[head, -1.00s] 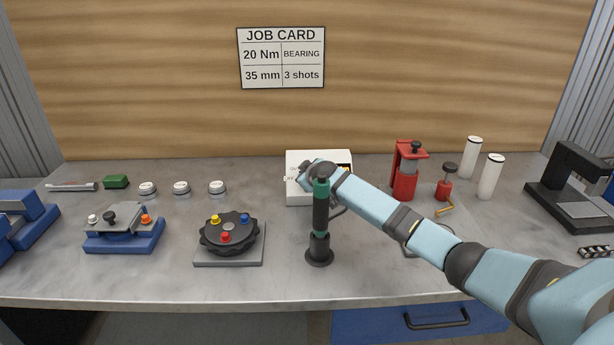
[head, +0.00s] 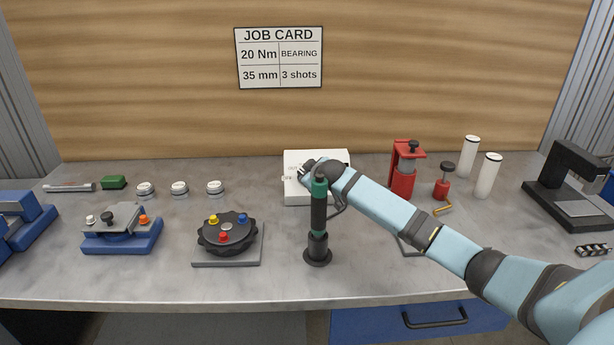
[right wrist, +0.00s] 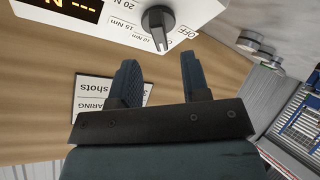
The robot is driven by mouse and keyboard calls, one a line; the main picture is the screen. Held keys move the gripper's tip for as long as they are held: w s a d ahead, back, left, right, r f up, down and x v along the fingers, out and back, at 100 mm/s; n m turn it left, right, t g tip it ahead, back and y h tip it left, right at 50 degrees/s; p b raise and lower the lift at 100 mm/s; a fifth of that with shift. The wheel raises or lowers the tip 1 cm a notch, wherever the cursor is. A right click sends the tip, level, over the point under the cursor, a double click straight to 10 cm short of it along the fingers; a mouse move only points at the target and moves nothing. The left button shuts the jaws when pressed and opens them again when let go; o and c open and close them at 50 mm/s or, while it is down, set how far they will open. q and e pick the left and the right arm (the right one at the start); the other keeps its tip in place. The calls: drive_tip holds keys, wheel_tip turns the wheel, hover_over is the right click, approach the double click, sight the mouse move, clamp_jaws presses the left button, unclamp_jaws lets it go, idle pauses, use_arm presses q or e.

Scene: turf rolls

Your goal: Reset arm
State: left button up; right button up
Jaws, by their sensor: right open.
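My right gripper (head: 306,172) is at the front of a white box (head: 296,196) at the back middle of the bench. In the right wrist view its two dark fingers (right wrist: 160,80) are apart with nothing between them. Beyond the fingertips is the box's black knob (right wrist: 158,22), with a white pointer mark. Labels around it include OFF, 10 Nm and 15 Nm; the pointer seems near 10 Nm. Part of an orange-lit display (right wrist: 75,8) shows there. In the head view my wrist covers part of the box. My left gripper is not in view.
A black-and-green upright tool (head: 318,215) stands close in front of my right wrist. A black round fixture (head: 228,232) and a blue-based fixture (head: 122,238) are left. A red holder (head: 403,172) and white cylinders (head: 487,176) are right.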

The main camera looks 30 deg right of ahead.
drive_tip(key=shift+v, duration=0.85)
